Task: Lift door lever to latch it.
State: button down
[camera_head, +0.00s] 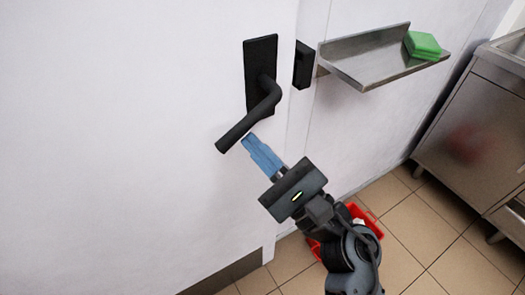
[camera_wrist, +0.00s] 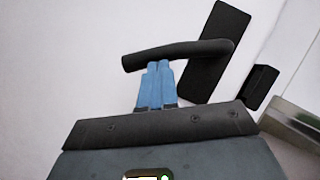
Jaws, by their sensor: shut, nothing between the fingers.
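The black door lever (camera_head: 237,131) slopes down to the left from its tall black backplate (camera_head: 260,60) on the white door (camera_head: 130,120). My gripper (camera_head: 247,140) has blue fingers, shut and empty, with the tips just below the lever's middle. In the wrist view, the lever (camera_wrist: 190,49) runs across above the blue fingertips (camera_wrist: 157,66), with the backplate (camera_wrist: 212,60) at right. The tips look very close to the lever's underside; I cannot tell whether they touch it.
A black strike box (camera_head: 303,65) sits on the frame right of the lever. A metal shelf (camera_head: 375,62) holds green sponges (camera_head: 422,45). A steel counter (camera_head: 480,130) stands at right. A red object (camera_head: 365,217) lies on the tiled floor behind my arm.

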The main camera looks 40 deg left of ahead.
jog(key=m, duration=0.1)
jog(key=m+t, duration=0.1)
jog(key=s+r+m+t+b, duration=0.1)
jog(key=shift+s+a, duration=0.1)
jog(key=shift+a, duration=0.15)
jog(key=shift+s+a+r+m+t, duration=0.15)
jog(key=shift+r+m+t, duration=0.4)
jog(key=shift+m, duration=0.6)
jog(key=shift+s+r+m+t, duration=0.25)
jog(key=shift+r+m+t, duration=0.1)
jog(key=shift+m+t, duration=0.6)
jog(key=shift+s+a+r+m+t, duration=0.15)
jog(key=shift+r+m+t, duration=0.35)
jog(key=shift+m, duration=0.8)
jog(key=shift+h, duration=0.3)
jog(key=shift+f, duration=0.1)
